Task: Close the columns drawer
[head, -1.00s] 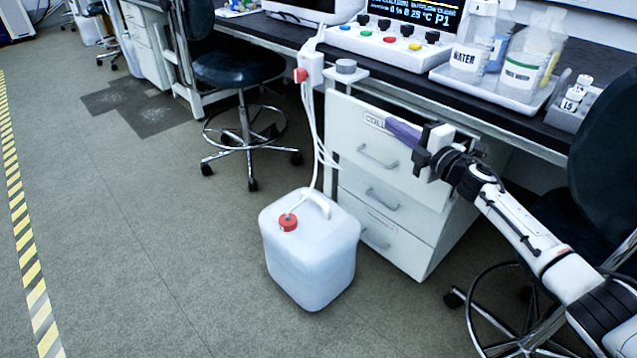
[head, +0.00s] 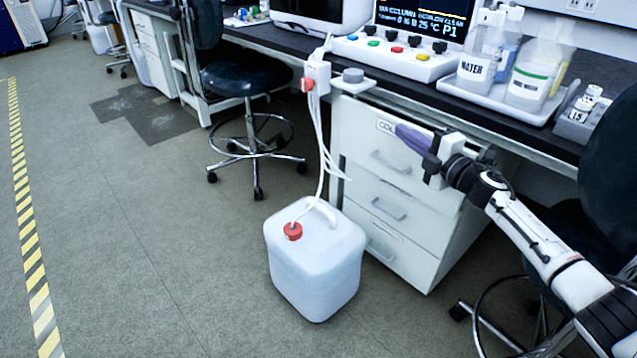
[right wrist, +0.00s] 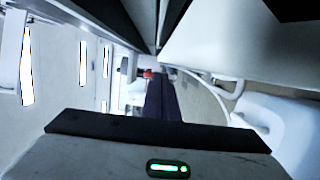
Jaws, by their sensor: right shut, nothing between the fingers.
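The columns drawer (head: 362,148) is the top white drawer of the cabinet under the bench. Its label is partly hidden behind my gripper. Its front seems to stand a little proud of the drawers below; the exact gap is hard to tell. My right gripper (head: 401,129) is shut and empty, its purple fingers at the upper part of the drawer front beside the label. They seem to touch it, though contact is not clear. The dark purple fingers (right wrist: 160,95) also show in the right wrist view. My left gripper is not in view.
A white jug (head: 315,265) with a red cap and tubes stands on the floor before the cabinet. A stool (head: 245,78) is to the left, a dark chair (head: 610,165) near my right arm. Bottles in a tray (head: 490,98) stand on the bench above. The floor at left is clear.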

